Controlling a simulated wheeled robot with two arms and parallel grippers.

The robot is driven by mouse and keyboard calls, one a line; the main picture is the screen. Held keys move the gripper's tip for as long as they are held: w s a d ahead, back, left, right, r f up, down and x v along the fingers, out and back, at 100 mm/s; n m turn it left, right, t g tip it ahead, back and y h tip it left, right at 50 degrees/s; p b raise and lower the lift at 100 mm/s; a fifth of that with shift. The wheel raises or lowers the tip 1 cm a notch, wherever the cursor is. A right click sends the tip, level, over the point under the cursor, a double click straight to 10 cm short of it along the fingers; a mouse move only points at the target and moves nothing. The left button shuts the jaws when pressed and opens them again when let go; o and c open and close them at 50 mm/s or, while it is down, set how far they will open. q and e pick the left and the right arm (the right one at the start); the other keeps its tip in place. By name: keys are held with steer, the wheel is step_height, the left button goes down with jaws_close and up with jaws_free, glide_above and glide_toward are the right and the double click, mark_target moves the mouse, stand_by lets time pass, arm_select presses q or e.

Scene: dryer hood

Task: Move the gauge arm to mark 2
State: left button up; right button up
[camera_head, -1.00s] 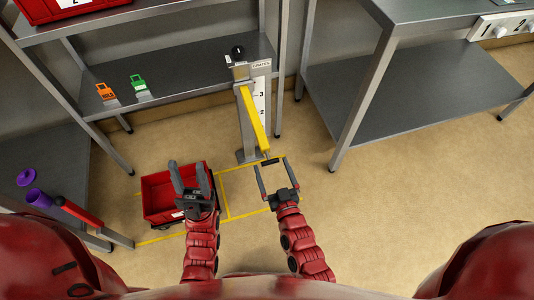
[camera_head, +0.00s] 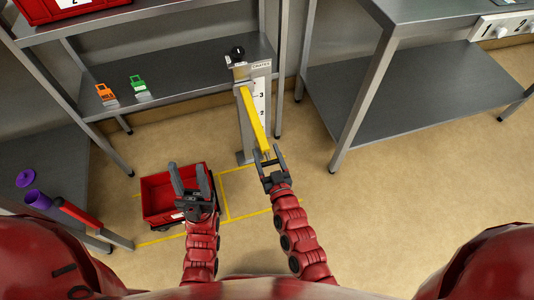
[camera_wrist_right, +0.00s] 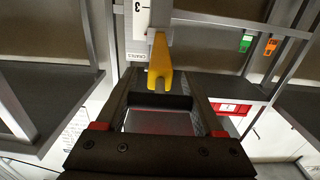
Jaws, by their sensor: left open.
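My right gripper (camera_head: 268,152) is at the arm's lower end, with one finger on each side of the handle. The handle spans the gap between the fingers; I cannot tell whether they press on it. Mark 1 is not visible. My left gripper (camera_head: 188,168) is open and empty above a red crate.
The red crate (camera_head: 155,200) stands on the floor within yellow lines, left of the post. Grey shelving (camera_head: 190,70) is behind, with orange (camera_head: 106,94) and green (camera_head: 140,86) tags. A grey table (camera_head: 390,100) stands at right. The floor at lower right is clear.

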jaws_close()
step_height(320, 180, down, 19)
steer(key=b, duration=1)
steer(key=o, duration=0.9)
jaws_free()
steer(key=shift+c, duration=0.2)
steer(key=shift+r, duration=0.1)
